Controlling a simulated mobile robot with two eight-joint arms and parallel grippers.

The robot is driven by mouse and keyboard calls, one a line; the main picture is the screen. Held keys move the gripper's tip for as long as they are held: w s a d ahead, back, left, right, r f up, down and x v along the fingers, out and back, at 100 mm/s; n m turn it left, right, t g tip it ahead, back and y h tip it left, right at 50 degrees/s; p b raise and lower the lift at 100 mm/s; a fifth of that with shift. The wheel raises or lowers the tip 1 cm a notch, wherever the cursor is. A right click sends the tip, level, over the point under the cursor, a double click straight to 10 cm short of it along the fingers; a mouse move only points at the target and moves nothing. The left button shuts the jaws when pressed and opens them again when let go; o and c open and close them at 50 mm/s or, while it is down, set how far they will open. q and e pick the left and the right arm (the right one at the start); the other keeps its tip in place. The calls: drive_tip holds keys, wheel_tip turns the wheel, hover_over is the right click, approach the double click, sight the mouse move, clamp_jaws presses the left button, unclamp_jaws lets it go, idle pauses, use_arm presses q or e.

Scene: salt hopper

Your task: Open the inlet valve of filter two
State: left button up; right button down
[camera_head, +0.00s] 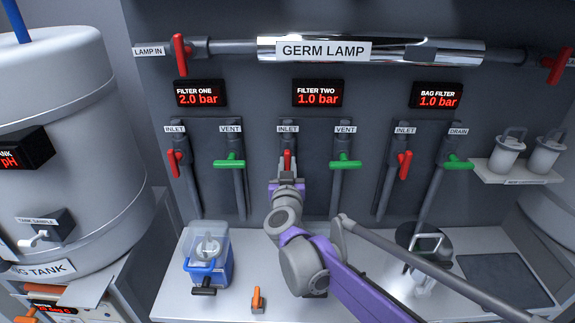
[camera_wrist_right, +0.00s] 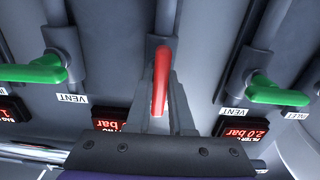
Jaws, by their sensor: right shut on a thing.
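The filter two inlet valve has a red handle (camera_head: 287,158) under its INLET label, on a grey pipe below the FILTER TWO display (camera_head: 318,94), which reads 1.0 bar. My right gripper (camera_head: 287,174) reaches up to this handle from below and is shut on it. In the right wrist view, which is upside down, the red handle (camera_wrist_right: 161,70) stands between the two grey fingers (camera_wrist_right: 160,112). The handle looks roughly in line with its pipe; its exact angle is hard to tell. The gripper hides the lower pipe. My left gripper is not in view.
The green filter two vent handle (camera_head: 345,162) lies crosswise close to the right. The green filter one vent handle (camera_head: 229,163) is to the left. A blue container (camera_head: 207,262) and an orange-handled object (camera_head: 257,299) stand on the counter. A large tank (camera_head: 75,130) fills the left.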

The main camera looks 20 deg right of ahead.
drive_tip(key=c, duration=0.8)
unclamp_jaws()
drive_tip(key=v, duration=1)
drive_tip(key=shift+s, duration=0.4)
